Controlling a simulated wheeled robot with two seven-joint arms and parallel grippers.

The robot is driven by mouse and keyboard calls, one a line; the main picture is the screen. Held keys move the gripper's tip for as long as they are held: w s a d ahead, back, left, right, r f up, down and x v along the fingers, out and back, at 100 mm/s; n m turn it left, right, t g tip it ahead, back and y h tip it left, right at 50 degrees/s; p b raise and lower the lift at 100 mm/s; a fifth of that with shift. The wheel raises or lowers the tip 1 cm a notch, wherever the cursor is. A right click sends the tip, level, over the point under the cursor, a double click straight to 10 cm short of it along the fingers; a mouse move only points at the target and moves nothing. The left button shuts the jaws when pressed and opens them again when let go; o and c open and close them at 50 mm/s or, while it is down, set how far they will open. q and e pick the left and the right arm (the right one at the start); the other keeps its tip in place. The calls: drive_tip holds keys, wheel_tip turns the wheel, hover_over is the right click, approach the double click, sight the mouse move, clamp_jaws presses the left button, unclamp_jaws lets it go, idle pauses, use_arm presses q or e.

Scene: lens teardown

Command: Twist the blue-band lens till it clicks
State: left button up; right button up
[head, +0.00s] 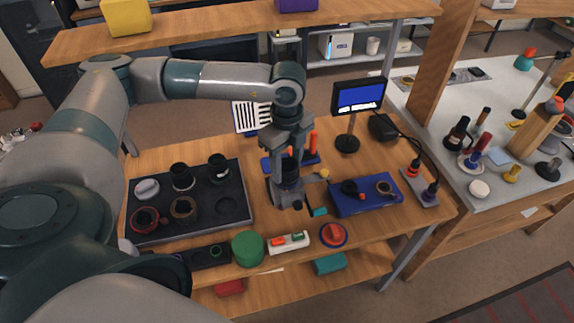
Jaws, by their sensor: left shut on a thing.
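My left gripper (289,160) reaches down from above onto a dark cylindrical lens (288,184) at the middle of the bench. Its fingers are shut on the lens, which appears upright in a grey holder (285,199). The fingers hide much of the lens, and I cannot make out a blue band or whether it is seated fully. My right gripper is not in view.
A dark tray (240,222) with several lens parts lies to the left. A blue mat (358,207) with small parts lies to the right, below a small screen (358,97).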

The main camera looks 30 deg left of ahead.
use_arm(q)
drive_tip(key=shift+f+m+b, duration=0.1)
drive_tip(key=shift+m+b, duration=0.55)
drive_tip(key=shift+m, duration=0.65)
drive_tip(key=shift+b, duration=0.3)
drive_tip(key=shift+m+b, duration=0.5)
drive_tip(key=shift+m, duration=0.2)
drive_tip(key=shift+m+b, duration=0.3)
drive_tip(key=shift+m, duration=0.3)
